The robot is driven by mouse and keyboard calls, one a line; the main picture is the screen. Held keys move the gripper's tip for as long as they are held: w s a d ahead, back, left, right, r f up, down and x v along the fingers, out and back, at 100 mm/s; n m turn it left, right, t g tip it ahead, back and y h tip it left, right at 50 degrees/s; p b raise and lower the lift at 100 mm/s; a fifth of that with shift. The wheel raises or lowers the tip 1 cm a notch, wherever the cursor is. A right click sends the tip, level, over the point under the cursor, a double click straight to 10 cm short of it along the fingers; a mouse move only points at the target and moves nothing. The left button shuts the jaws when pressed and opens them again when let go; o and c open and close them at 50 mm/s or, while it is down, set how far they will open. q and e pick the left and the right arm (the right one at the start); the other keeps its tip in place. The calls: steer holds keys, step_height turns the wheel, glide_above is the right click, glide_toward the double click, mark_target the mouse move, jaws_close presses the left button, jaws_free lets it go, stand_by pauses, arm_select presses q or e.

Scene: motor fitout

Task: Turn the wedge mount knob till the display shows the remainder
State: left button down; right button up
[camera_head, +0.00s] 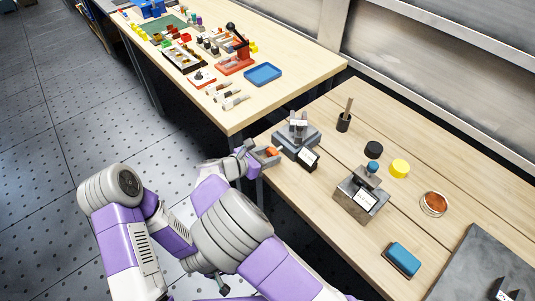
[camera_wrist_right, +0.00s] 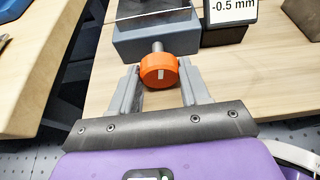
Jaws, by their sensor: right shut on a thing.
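The wedge mount (camera_head: 293,143) is a grey block with a raised top part near the left edge of the wooden bench. Its orange knob (camera_wrist_right: 159,70) sticks out on a short metal shaft and has a white mark on its face. The display (camera_wrist_right: 233,12) beside the mount reads -0.5 mm; it also shows in the head view (camera_head: 308,157), too small to read there. My right gripper (camera_head: 268,154) is shut on the knob, one finger on each side, in the right wrist view (camera_wrist_right: 160,75). My left gripper is not seen.
A second grey block with a label (camera_head: 363,199) stands right of the mount. A black cup (camera_head: 344,122), black disc (camera_head: 374,148), yellow disc (camera_head: 399,168), copper-coloured coil (camera_head: 434,204) and blue block (camera_head: 402,260) lie farther right. Another table with a blue tray (camera_head: 263,74) stands behind.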

steer(key=shift+m+t+y+b, duration=0.3)
steer(key=shift+m+t+y, duration=0.15)
steer(key=shift+m, duration=0.35)
steer(key=o, duration=1.1)
steer(key=shift+c, duration=0.2)
steer(key=shift+s, duration=0.1)
steer(key=p+v, duration=0.2)
steer(key=v, duration=0.5)
steer(key=shift+s+a+p, duration=0.15)
steer(key=shift+a+p, duration=0.05)
steer(key=shift+p, duration=0.15)
